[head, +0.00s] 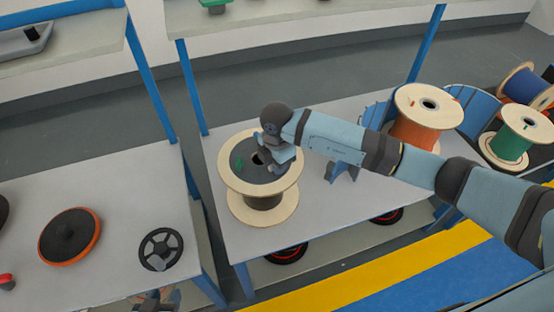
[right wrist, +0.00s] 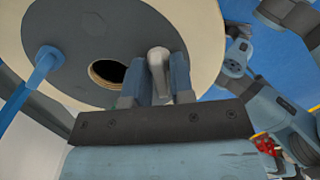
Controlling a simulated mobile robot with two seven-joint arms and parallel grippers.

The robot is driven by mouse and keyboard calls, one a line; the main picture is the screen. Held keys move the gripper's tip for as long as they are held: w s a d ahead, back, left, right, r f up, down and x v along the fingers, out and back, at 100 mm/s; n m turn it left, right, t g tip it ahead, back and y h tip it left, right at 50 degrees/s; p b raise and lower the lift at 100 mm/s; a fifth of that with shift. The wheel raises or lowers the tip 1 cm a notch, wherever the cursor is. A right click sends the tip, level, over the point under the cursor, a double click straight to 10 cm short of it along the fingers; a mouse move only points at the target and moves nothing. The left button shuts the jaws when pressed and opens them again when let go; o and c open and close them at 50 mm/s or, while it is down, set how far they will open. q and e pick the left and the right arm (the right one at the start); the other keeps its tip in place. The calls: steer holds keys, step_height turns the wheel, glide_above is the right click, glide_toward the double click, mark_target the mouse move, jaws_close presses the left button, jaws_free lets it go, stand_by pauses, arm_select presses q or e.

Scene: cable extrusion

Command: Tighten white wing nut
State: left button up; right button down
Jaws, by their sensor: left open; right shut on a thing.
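A pale grey-white piece, which looks like the white wing nut (right wrist: 158,68), stands between the fingers of my right gripper (right wrist: 155,80). The gripper is shut on it, at a dark grey disc (right wrist: 75,30) with a round hole on the spool's face. In the head view my right gripper (head: 268,158) is over the disc on top of the wooden spool (head: 285,203), and the wing nut is hidden there. A small green part (head: 240,164) sits on the disc to its left.
The spool stands on a grey table (head: 335,222). An orange spool (head: 415,135) and a green spool (head: 508,145) are to the right. A black handwheel (head: 160,249) and an orange-rimmed disc (head: 69,237) lie on the left table. A blue lever-like part (right wrist: 38,70) shows in the wrist view.

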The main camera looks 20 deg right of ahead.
steer(key=shift+m, duration=0.4)
steer(key=c, duration=1.1)
jaws_free()
steer(key=shift+o, duration=0.2)
step_height(320, 180, up, 14)
steer(key=shift+f, duration=0.1)
